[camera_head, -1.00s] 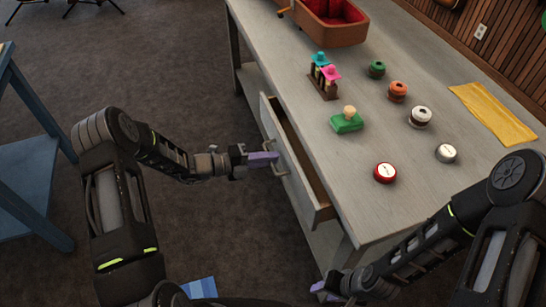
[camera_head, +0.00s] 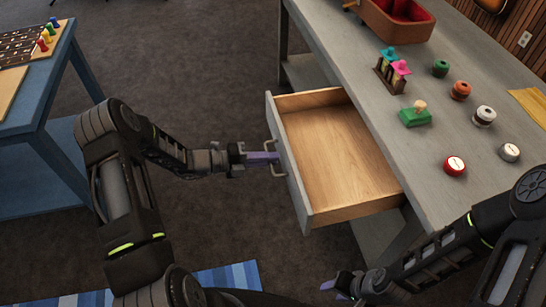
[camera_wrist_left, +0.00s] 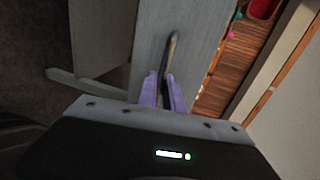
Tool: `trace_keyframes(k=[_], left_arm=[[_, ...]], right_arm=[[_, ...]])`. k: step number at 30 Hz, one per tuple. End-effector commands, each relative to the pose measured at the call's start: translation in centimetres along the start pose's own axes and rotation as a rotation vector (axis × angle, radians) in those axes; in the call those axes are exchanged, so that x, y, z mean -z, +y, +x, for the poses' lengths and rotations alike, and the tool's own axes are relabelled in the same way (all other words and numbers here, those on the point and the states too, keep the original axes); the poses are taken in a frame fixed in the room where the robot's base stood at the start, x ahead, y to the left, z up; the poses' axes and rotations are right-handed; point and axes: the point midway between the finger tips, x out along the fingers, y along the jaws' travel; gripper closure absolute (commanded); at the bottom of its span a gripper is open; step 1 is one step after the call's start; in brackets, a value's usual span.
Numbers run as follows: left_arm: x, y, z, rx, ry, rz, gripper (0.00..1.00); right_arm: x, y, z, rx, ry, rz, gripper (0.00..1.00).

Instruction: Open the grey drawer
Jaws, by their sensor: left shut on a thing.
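The grey drawer (camera_head: 293,176) stands pulled well out of the grey table (camera_head: 352,75). Its bare wooden inside (camera_head: 335,155) shows and looks empty. My left gripper (camera_head: 270,157) is shut on the drawer's metal handle (camera_head: 277,150) at the drawer front. In the left wrist view, its purple fingers (camera_wrist_left: 163,92) close around the handle bar (camera_wrist_left: 170,58) in front of the grey front panel (camera_wrist_left: 190,40). My right gripper (camera_head: 335,286) is low at the bottom of the head view, away from the drawer; its fingertips are too small to judge.
On the table top are a green brush-like block (camera_head: 415,117), a small rack with colourful tops (camera_head: 391,75), several round tins such as a red one (camera_head: 454,166), and a brown case (camera_head: 398,20). A blue table (camera_head: 45,130) stands at the left. Dark carpet between the tables is free.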

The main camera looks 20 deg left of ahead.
Motion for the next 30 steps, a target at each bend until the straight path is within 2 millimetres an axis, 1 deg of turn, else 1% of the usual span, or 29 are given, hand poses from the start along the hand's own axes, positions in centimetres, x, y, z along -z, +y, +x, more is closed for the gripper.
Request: trace_keyframes(k=[6,7,15,24,26,30], left_arm=[[0.0,0.1,0.0,-0.002,0.001,0.000,1.00],[0.0,0.1,0.0,-0.002,0.001,0.000,0.88],[0.0,0.0,0.0,-0.001,0.001,0.000,0.67],[0.0,0.0,-0.2,-0.001,0.000,0.001,0.67],[0.0,0.0,-0.6,-0.001,-0.001,0.001,0.67],[-0.1,0.1,-2.3,-0.002,-0.002,0.000,0.67]], right_arm=[[0.0,0.0,0.0,0.000,0.000,0.000,0.60],[0.0,0.0,0.0,0.000,0.000,0.000,0.60],[0.0,0.0,0.0,0.000,0.000,0.000,0.60],[0.0,0.0,0.0,0.000,0.000,0.000,0.60],[0.0,0.0,0.1,0.000,0.000,0.000,0.60],[0.0,0.1,0.2,0.000,0.000,0.000,0.60]])
